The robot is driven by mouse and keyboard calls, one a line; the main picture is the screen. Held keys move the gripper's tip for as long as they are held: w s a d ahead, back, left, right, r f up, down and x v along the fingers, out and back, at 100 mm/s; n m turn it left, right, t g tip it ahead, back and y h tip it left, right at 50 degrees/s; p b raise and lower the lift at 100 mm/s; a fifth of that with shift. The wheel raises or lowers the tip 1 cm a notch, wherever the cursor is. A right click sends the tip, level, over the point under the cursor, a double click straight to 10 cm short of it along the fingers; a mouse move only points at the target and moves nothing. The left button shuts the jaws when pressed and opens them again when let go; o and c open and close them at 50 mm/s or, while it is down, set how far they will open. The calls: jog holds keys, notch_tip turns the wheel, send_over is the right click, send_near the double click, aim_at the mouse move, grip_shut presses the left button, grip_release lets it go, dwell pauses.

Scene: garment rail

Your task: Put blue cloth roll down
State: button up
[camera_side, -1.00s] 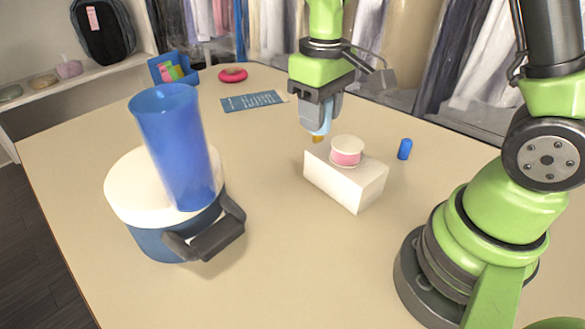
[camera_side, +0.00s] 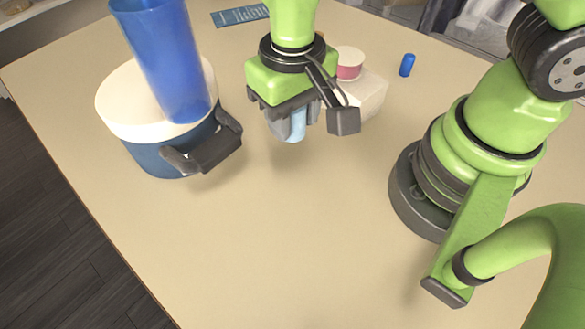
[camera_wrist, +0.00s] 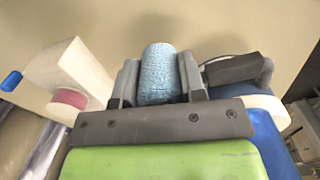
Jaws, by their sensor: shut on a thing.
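A light blue cloth roll (camera_wrist: 160,75) is held between the two fingers of my gripper (camera_wrist: 158,88) in the wrist view. In the side view the roll (camera_side: 293,125) hangs below my gripper (camera_side: 290,128). My gripper is shut on it. It is over the table, to the right of the blue pot and in front of the white box. The roll's lower end appears to be above the table top, with bare table in front of it.
A blue pot (camera_side: 155,162) with a white lid carries a tall blue cup (camera_side: 172,65). A white box (camera_side: 366,98) bears a pink-and-white tub (camera_side: 349,62). A small blue cylinder (camera_side: 407,65) stands right of it. The table front (camera_side: 270,240) is clear.

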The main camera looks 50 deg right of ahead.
aim_at(292, 173)
jog(key=shift+f, duration=0.1)
notch_tip(292, 173, down, 9)
jog(key=shift+f, duration=0.2)
dwell(0.5)
jog(key=shift+f, duration=0.15)
jog(key=o, duration=0.9)
jog(key=r, duration=0.5)
jog(key=a+r, duration=0.1)
jog(key=r, duration=0.2)
jog(key=shift+s+r, duration=0.1)
jog(key=shift+r, duration=0.95)
